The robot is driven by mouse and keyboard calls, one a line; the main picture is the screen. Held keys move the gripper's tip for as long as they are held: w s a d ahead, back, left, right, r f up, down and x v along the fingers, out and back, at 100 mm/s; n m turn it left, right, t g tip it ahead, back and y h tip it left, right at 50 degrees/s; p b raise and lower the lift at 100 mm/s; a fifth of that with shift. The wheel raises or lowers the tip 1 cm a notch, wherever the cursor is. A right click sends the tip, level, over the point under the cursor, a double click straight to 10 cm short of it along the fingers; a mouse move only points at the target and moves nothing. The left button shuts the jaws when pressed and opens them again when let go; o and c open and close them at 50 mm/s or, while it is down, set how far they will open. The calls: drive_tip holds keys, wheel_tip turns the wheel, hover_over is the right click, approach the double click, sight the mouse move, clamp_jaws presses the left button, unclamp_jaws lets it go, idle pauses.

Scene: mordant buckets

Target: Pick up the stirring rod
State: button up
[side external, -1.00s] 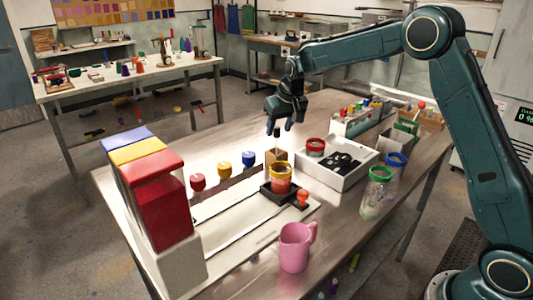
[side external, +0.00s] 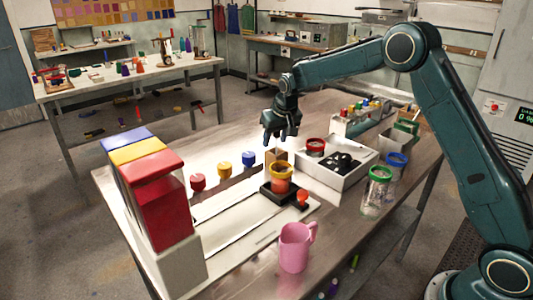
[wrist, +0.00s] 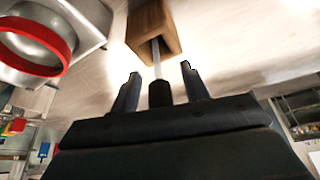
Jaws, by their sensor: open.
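The stirring rod (wrist: 157,58) shows in the wrist view as a thin pale shaft with a dark handle end (wrist: 159,93). It stands in a wooden block (wrist: 150,30), which also shows in the side view (side external: 277,157). My gripper (wrist: 160,70) is open, with one finger on each side of the rod and a gap visible on both sides. In the side view my gripper (side external: 279,140) points down just above the block and hides most of the rod.
A white tray (side external: 340,180) with dark contents is right of the block, with a red-rimmed jar (side external: 315,146) at its back. Red, yellow and blue pots (side external: 224,171) are to the left.

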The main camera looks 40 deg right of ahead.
drive_tip(key=shift+c, duration=0.5)
clamp_jaws()
drive_tip(key=shift+r, duration=0.1)
wheel_tip(320, 180, up, 20)
idle(0.4)
idle(0.3)
drive_tip(key=shift+s+a, duration=0.1)
drive_tip(key=shift+a, duration=0.05)
